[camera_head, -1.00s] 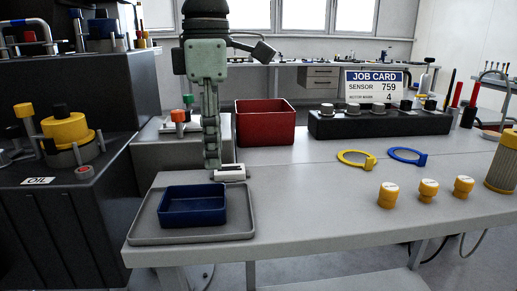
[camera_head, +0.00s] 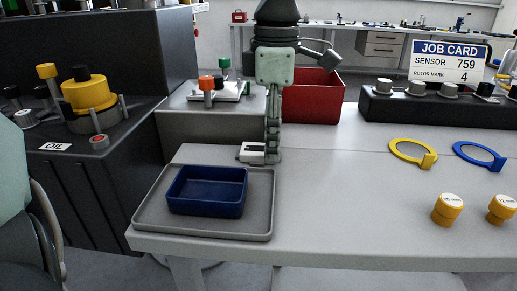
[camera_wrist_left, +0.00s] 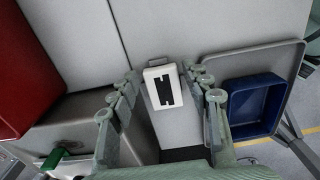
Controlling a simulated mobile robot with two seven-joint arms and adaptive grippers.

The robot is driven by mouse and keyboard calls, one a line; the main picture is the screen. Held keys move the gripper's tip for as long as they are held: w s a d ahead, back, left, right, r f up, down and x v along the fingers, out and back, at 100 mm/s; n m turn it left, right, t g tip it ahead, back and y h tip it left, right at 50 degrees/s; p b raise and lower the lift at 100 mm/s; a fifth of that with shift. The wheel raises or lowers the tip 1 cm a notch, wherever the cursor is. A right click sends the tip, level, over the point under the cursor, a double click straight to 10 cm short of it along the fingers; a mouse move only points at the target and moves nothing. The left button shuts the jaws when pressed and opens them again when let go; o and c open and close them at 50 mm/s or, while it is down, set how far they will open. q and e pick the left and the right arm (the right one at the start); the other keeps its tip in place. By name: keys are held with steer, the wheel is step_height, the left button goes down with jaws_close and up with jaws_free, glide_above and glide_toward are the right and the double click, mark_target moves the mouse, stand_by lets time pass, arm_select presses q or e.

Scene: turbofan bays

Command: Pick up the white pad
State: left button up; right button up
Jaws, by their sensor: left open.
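The white pad (camera_head: 251,154) lies on the grey table behind the blue bin, with a dark marking on it. In the left wrist view the pad (camera_wrist_left: 163,88) shows two black bars and sits between the fingertips. My left gripper (camera_head: 272,158) points down in the head view, its fingers just right of the pad and hiding its right end. In the left wrist view the left gripper (camera_wrist_left: 161,76) is open, one finger on each side of the pad. I cannot tell whether the fingers touch it. My right gripper is not in view.
A blue bin (camera_head: 207,207) stands on a grey tray (camera_head: 258,224) in front of the pad. A red bin (camera_head: 318,98) stands behind my gripper. Yellow (camera_head: 428,161) and blue rings and yellow caps (camera_head: 447,209) lie to the right. The table's front middle is clear.

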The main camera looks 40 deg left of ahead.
arm_select(q)
steer(key=shift+f, duration=0.5)
steer(key=c, duration=0.7)
